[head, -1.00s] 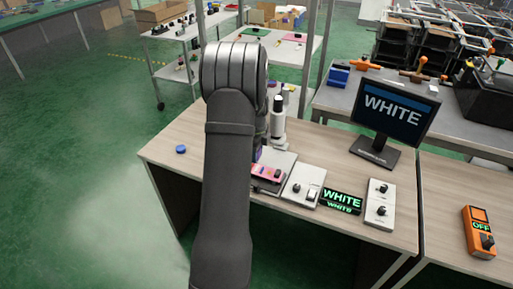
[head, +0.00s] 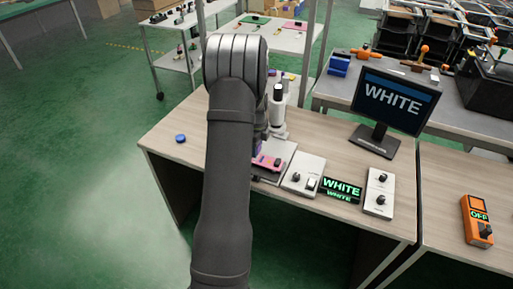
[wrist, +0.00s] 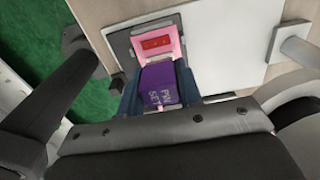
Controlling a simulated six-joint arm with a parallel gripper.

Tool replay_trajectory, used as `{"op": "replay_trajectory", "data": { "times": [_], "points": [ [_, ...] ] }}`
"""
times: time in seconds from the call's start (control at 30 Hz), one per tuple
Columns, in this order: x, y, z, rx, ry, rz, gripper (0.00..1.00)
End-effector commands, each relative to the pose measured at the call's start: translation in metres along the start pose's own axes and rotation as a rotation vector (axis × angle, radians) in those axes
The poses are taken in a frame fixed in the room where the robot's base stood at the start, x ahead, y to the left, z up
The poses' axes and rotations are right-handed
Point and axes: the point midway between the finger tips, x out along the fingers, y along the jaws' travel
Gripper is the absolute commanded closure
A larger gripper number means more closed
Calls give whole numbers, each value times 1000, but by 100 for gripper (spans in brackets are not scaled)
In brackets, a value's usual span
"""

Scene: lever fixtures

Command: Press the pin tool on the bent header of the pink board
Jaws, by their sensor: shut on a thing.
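The pink board (wrist: 157,45) lies on a grey plate at the top middle of the wrist view, with a red strip (wrist: 155,43) on it. In the head view the board (head: 267,161) shows just right of my arm. My gripper (wrist: 160,92) is shut on a purple block-shaped tool (wrist: 158,84) with partly readable light lettering. The tool sits just at the near edge of the board in the wrist view. Its far end is hidden, so I cannot tell whether it touches the header. The header's pins are too small to make out.
A white microscope-like stand (head: 278,112) is behind the board. A switch box (head: 303,176), a green-lit WHITE sign (head: 341,189), another switch box (head: 379,193) and a monitor (head: 394,100) stand to the right. A blue disc (head: 180,138) lies on the left, with clear tabletop around it.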

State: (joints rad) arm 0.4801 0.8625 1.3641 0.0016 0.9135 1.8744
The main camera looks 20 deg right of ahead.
Motion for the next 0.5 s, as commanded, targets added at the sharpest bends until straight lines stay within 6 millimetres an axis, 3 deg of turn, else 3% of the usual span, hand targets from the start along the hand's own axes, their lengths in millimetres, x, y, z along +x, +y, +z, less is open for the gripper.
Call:
{"op": "replay_trajectory", "data": {
  "times": [0.5],
  "points": [
    [4,0,0,0,0,0,91]
  ]
}}
